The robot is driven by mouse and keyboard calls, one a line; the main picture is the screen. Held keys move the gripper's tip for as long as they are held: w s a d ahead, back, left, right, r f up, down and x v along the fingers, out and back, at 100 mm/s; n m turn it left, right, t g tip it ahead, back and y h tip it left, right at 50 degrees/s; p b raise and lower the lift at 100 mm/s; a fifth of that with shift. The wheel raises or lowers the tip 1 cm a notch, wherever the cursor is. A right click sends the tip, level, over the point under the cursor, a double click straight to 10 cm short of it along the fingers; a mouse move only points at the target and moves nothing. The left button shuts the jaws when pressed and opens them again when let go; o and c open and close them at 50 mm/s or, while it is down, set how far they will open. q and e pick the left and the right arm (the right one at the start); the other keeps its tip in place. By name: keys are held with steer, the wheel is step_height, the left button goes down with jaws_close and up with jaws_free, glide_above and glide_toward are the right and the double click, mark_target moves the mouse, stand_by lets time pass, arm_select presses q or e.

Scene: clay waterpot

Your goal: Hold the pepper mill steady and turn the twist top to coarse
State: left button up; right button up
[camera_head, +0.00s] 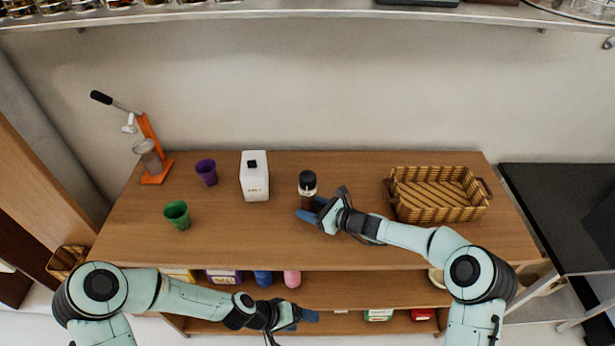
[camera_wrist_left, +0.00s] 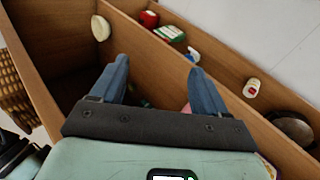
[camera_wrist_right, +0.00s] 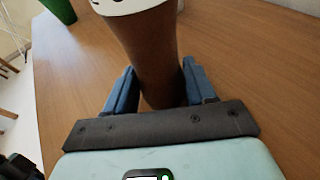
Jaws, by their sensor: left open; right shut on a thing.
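The pepper mill (camera_head: 307,187) stands upright on the wooden table, with a dark top, a white band with markings and a brown body. In the right wrist view its brown body (camera_wrist_right: 150,50) is between my right fingers, and its dark top is out of frame. My right gripper (camera_head: 308,209) is shut on the lower body of the mill. My left gripper (camera_head: 311,316) is open and empty, low in front of the table's front edge and apart from the mill. In the left wrist view its blue fingers (camera_wrist_left: 157,88) are spread over the shelves.
A wicker basket (camera_head: 400,207) stands right of the mill. A white box-shaped container (camera_head: 255,188), a purple cup (camera_head: 207,174), a green cup (camera_head: 177,213) and an orange press (camera_head: 152,150) stand to the left. Shelves below hold several items.

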arm_select(q)
steer(key=w+d+r+m+t+h, duration=0.1)
steer(key=w+r+m, duration=0.15)
steer(key=r, duration=0.45)
steer(key=w+d+r+m+h, duration=0.15)
steer(key=w+r, duration=0.25)
steer(key=r, duration=0.4)
steer(key=w+d+r+m+t+h, duration=0.1)
steer(key=w+r+h, duration=0.15)
steer(key=r, duration=0.45)
steer(key=m+t+y, duration=0.3)
steer(key=m+t, duration=0.2)
steer(key=m, duration=0.2)
glide_toward(303, 178)
steer(key=x, duration=1.1)
steer(key=shift+w+d+f, duration=0.15)
steer(key=shift+w+d, duration=0.1)
steer(key=shift+w, duration=0.05)
steer(key=shift+c, duration=0.3)
steer(key=c, duration=0.9)
